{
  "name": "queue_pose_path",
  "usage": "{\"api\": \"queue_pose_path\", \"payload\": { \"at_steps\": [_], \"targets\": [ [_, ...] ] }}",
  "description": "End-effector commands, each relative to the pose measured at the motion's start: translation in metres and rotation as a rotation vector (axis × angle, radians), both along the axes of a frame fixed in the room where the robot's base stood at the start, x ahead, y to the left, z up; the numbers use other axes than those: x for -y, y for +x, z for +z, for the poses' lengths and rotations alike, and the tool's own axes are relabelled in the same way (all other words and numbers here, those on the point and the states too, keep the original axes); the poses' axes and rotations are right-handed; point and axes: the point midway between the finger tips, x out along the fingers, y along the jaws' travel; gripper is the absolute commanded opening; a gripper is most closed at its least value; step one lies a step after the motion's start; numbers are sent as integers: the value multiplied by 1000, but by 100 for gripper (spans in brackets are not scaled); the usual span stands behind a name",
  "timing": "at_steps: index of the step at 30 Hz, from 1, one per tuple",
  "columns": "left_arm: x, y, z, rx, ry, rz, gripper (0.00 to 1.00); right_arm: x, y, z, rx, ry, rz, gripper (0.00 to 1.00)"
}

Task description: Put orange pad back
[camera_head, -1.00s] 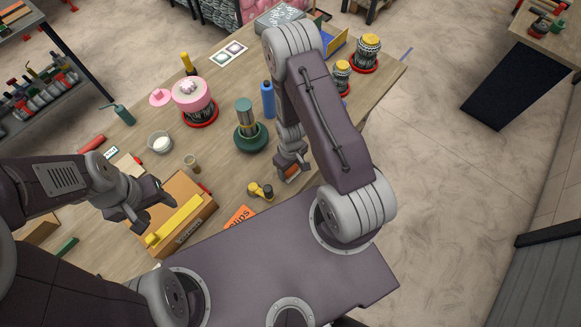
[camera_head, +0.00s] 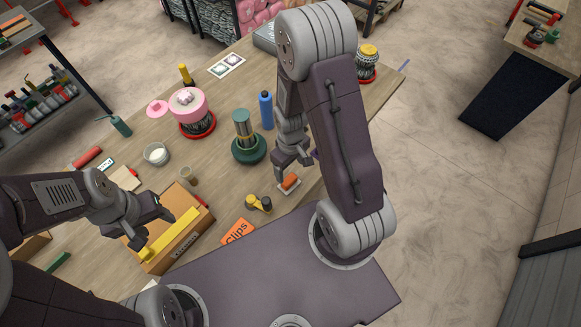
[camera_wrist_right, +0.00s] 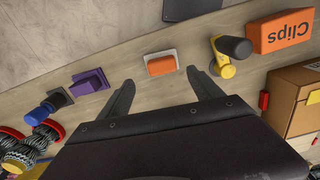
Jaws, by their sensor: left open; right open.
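The orange pad (camera_head: 290,181) sits on a small pale base on the table near its front edge, in the head view. It also shows in the right wrist view (camera_wrist_right: 161,66), just beyond and between the fingertips. My right gripper (camera_head: 291,168) is open and empty just above and behind the pad; its two spread fingers show in the right wrist view (camera_wrist_right: 160,86). My left gripper (camera_head: 152,226) is open and empty over the cardboard box (camera_head: 183,259) with the yellow strip at the left.
An orange Clips box (camera_head: 238,232) and a yellow-black tool (camera_head: 258,203) lie left of the pad. A green spool (camera_head: 247,150) and blue bottle (camera_head: 266,110) stand behind.

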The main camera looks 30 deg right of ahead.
Motion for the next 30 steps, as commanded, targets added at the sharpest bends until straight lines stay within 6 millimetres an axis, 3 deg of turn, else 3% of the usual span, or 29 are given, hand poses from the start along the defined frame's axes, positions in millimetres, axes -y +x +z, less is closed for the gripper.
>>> {"api": "queue_pose_path", "payload": {
  "at_steps": [6, 13, 16, 19, 23, 26, 30],
  "targets": [
    [0, 0, 0, 0, 0, 0, 54, -1, 0, 12, 7, 0, -13, 75],
    [0, 0, 0, 0, 0, 0, 54, -19, -22, 93, 82, 19, -234, 75],
    [0, 0, 0, 0, 0, 0, 54, -24, -35, 112, 97, 31, -305, 75],
    [0, 0, 0, 0, 0, 0, 54, -25, -41, 118, 99, 34, -334, 75],
    [0, 0, -8, 0, 0, 0, 54, -25, -42, 110, 98, 35, -337, 75],
    [0, 0, -37, 0, 0, 0, 54, -25, -41, 82, 98, 34, -336, 75],
    [0, 0, -92, 0, 0, 0, 54, -25, -41, 26, 98, 34, -335, 75]
  ]
}}
